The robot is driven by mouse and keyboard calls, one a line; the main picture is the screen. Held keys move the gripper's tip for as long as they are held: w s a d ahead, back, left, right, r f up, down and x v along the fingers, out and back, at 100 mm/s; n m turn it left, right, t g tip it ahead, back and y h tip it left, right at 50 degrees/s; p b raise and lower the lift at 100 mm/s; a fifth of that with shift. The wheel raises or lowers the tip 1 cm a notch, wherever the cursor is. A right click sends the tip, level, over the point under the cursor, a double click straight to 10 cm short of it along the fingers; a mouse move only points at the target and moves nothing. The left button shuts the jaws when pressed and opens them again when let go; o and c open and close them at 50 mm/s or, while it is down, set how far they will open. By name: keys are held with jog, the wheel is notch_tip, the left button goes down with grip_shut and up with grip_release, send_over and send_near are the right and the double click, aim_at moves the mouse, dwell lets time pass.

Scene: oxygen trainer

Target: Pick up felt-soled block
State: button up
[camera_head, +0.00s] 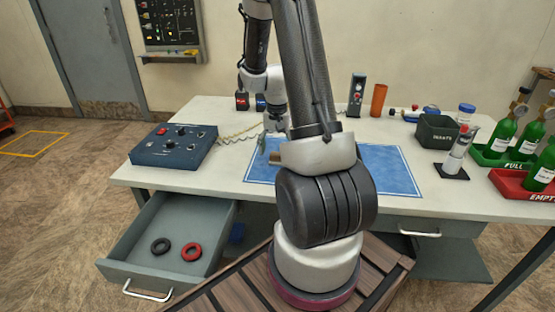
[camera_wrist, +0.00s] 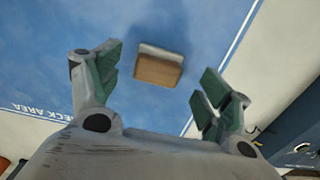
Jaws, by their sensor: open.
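The felt-soled block (camera_wrist: 158,68) is a small tan block with a pale grey layer along one side. It lies on the blue mat (camera_wrist: 200,25), and in the wrist view it sits ahead of the gap between my fingers. In the head view a small bit of tan (camera_head: 275,158) shows beside my arm, probably the block, mostly hidden. My gripper (camera_wrist: 160,78) is open and empty, with green-padded fingers spread apart to either side of the block. It also shows in the head view (camera_head: 268,145), low over the mat's left part.
A blue control box (camera_head: 175,145) stands left of the mat. An open drawer (camera_head: 170,238) holds a black ring and a red ring. A dark bin (camera_head: 437,131), a clear cylinder on a base and green bottles in trays stand right. The mat's right part is clear.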

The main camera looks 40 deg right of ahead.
aim_at(278, 154)
jog(key=shift+f, duration=1.55)
jog(key=c, duration=1.1)
jog(key=shift+r, duration=0.1)
